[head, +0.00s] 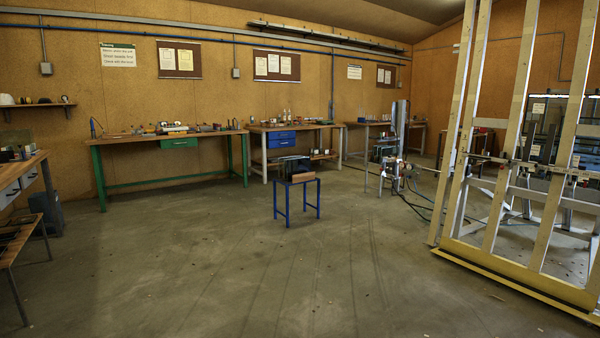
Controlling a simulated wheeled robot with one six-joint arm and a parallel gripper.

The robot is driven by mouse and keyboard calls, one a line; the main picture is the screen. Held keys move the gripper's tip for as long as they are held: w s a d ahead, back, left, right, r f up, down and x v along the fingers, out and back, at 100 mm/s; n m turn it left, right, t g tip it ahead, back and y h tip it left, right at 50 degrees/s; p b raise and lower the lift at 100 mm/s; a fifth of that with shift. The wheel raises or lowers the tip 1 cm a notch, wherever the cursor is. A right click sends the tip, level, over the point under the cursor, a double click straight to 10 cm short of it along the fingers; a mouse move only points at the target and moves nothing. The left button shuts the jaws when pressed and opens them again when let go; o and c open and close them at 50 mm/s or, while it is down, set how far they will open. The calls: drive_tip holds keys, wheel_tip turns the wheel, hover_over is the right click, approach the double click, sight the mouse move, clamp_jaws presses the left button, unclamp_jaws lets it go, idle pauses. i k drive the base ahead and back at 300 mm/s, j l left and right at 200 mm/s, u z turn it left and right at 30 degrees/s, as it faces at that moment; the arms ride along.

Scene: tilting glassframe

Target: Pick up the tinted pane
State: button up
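I cannot make out the tinted pane for certain. A small blue stand (318,200) stands on the open floor near the middle of the head view. A dark, flat-looking item (288,166) is at its top, with a brown block (302,177) in front of it; whether the dark item is a pane is too small to tell. A tall cream and yellow slatted frame (516,172) leans at the right, with dark upright shapes (545,128) behind it. My gripper is not in view.
Workbenches line the back wall: one green-legged (98,170), one with blue drawers (281,139). A drawer bench (30,178) and a low table (18,243) stand at the left. A machine (388,150) with hoses on the floor is right of centre. The foreground floor (230,270) is clear.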

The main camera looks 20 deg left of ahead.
sight(302, 165)
drive_tip(key=i+j+u, duration=0.3)
drive_tip(key=i, duration=0.6)
drive_tip(key=i+u, duration=0.3)
drive_tip(key=i, duration=6.5)
drive_tip(key=j, duration=0.1)
